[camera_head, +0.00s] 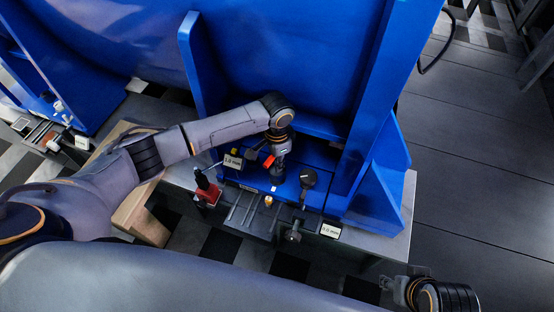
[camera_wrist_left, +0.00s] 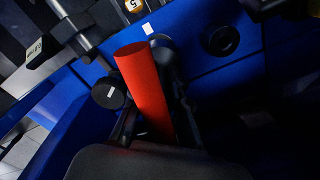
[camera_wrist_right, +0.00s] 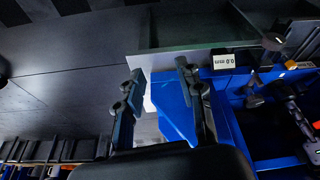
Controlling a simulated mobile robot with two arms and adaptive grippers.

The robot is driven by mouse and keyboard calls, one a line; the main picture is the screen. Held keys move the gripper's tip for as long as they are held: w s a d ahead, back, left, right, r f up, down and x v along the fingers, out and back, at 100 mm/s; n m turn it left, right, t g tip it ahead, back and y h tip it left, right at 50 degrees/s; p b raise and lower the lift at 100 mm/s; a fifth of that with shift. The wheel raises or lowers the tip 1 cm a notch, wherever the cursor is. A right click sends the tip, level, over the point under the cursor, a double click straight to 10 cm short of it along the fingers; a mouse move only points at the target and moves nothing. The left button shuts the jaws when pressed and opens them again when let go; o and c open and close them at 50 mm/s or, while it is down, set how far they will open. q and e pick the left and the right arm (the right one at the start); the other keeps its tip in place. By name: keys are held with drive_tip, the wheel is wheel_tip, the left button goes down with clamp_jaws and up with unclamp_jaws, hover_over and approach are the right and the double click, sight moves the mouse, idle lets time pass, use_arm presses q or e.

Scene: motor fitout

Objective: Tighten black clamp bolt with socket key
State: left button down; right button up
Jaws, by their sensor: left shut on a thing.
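My left gripper (camera_head: 279,152) is shut on the red handle of the socket key (camera_head: 268,161), above the blue motor foot. The red handle (camera_wrist_left: 146,90) fills the middle of the left wrist view. A dark cylindrical part (camera_head: 277,173) stands just below the gripper; I cannot tell whether the key is seated on a bolt there. A black round head with a white mark (camera_head: 308,178) stands to its right, and it also shows in the left wrist view (camera_wrist_left: 108,93). My right gripper (camera_wrist_right: 155,90) is open and empty, away from the motor.
A red-based stand (camera_head: 207,190) is left of the foot. A 5.0 mm display (camera_head: 233,161) and a 0.0 mm display (camera_head: 331,230) flank the work spot. The blue motor flanges (camera_head: 375,110) rise close behind and to the right. Open floor (camera_head: 470,150) lies at the right.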

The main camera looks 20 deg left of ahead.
drive_tip(key=shift+w+a+f, duration=0.1)
drive_tip(key=shift+w+f, duration=0.2)
drive_tip(key=shift+w, duration=0.05)
use_arm(q)
drive_tip(key=shift+f, duration=0.3)
use_arm(e)
drive_tip(key=shift+s, duration=0.3)
use_arm(q)
drive_tip(key=shift+f, duration=0.25)
use_arm(e)
drive_tip(key=shift+s+r, duration=0.1)
drive_tip(key=shift+r, duration=0.15)
use_arm(q)
drive_tip(key=shift+f, duration=0.1)
use_arm(e)
drive_tip(key=shift+s, duration=0.1)
use_arm(q)
drive_tip(key=shift+f, duration=0.15)
use_arm(e)
drive_tip(key=shift+r, duration=0.1)
use_arm(q)
drive_tip(key=shift+b, duration=0.3)
drive_tip(key=shift+f, duration=0.2)
use_arm(e)
drive_tip(key=shift+r, duration=0.15)
use_arm(q)
drive_tip(key=shift+f, duration=0.2)
use_arm(e)
drive_tip(key=shift+r, duration=0.1)
